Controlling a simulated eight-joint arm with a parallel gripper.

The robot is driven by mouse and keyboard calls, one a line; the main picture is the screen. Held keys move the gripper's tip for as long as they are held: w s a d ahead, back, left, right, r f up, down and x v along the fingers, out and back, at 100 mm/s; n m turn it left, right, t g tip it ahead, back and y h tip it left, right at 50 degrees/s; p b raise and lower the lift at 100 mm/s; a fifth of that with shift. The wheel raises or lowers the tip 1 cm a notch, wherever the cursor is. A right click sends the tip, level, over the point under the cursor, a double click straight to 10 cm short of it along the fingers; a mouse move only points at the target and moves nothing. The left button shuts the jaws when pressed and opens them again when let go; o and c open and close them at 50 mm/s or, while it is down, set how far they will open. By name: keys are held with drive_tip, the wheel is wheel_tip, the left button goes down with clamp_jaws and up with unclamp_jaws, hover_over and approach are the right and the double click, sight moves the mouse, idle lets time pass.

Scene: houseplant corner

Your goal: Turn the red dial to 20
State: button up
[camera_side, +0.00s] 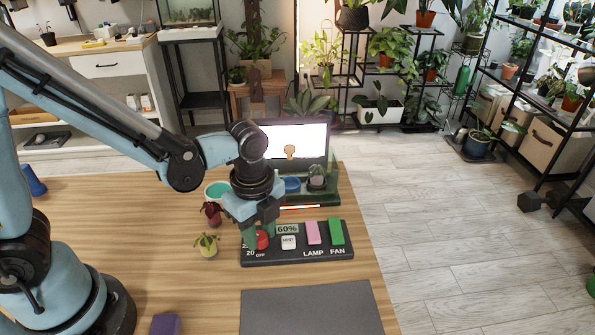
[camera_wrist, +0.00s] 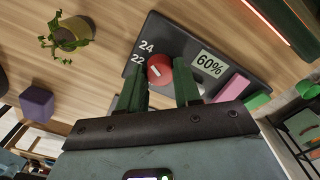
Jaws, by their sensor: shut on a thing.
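The red dial (camera_side: 262,238) sits at the left end of a dark control panel (camera_side: 325,241). My gripper (camera_side: 261,231) is above the panel with its green fingers down around the dial. In the wrist view the dial (camera_wrist: 160,67) shows between the two green fingertips, and my gripper (camera_wrist: 160,84) is shut on it. The dial has a short white mark. The numbers 24 and 22 show beside it; in the side view 20 and OFF are printed at the panel's front left. The exact number the mark points at is unclear.
The panel also has a 60% display (camera_side: 288,229), a white MIST button (camera_side: 289,242), a pink LAMP switch (camera_side: 312,232) and a green FAN switch (camera_side: 336,232). Small plants (camera_side: 207,245) stand left of the panel. A grey mat (camera_side: 312,312) lies in front.

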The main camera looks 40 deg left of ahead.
drive_tip(key=shift+n, duration=0.3)
drive_tip(key=n, duration=0.3)
drive_tip(key=shift+n, duration=0.4)
drive_tip(key=n, duration=0.3)
drive_tip(key=shift+n, duration=0.3)
drive_tip(key=n, duration=0.3)
drive_tip(key=shift+n, duration=2.2)
drive_tip(key=o, duration=1)
drive_tip(key=shift+o, duration=0.2)
